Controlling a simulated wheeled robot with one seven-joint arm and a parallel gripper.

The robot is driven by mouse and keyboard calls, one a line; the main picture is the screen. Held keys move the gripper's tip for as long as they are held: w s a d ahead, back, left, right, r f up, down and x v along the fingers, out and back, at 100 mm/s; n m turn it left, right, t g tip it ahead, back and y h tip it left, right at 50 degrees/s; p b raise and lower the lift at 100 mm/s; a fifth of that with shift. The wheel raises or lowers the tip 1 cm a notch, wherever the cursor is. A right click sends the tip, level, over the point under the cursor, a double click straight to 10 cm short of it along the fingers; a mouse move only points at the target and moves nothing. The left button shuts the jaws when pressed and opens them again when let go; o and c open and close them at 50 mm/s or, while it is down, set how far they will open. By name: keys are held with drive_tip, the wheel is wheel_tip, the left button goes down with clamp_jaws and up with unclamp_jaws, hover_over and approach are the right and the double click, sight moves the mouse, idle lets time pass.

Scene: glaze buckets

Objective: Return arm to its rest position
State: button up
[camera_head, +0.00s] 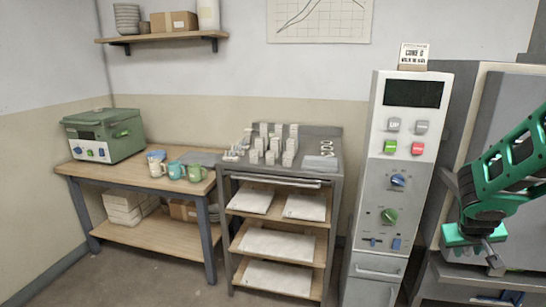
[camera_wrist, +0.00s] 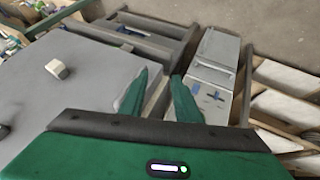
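My green arm reaches in from the right edge of the head view, in front of the grey kiln-like unit. My gripper (camera_head: 474,238) hangs at its end, beside the control panel. In the wrist view my gripper (camera_wrist: 162,86) shows two green fingers with a gap between them and nothing held. A small pale block (camera_wrist: 57,69) lies on a flat grey surface (camera_wrist: 95,75) to the left of the fingers. I cannot tell whether that surface is close to the fingertips.
The tall control panel (camera_head: 384,165) stands just left of my gripper. Left of it are a shelf cart (camera_head: 333,187) with pale test pieces on top and a wooden table (camera_head: 110,175) with cups (camera_head: 176,169) and a green box machine (camera_head: 103,134). The floor in front is clear.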

drive_tip(key=s+a+r+m+g+y, duration=0.1)
drive_tip(key=s+a+y, duration=0.1)
drive_tip(key=s+a, duration=0.3)
drive_tip(key=s+a+r+m+g+y, duration=0.1)
drive_tip(key=s+a, duration=0.3)
drive_tip(key=s, duration=0.8)
drive_tip(key=s+a+r+m+g+y, duration=0.1)
drive_tip(key=s+a+r+g+y, duration=0.1)
drive_tip(key=s+a, duration=0.3)
drive_tip(key=s+r+y, duration=0.1)
drive_tip(key=s, duration=0.2)
drive_tip(key=shift+s+a+g, duration=0.15)
drive_tip(key=shift+a+g, duration=0.15)
drive_tip(key=shift+a, duration=0.05)
drive_tip(key=shift+w+f, duration=0.3)
drive_tip(key=shift+w, duration=0.35)
drive_tip(key=shift+d, duration=0.15)
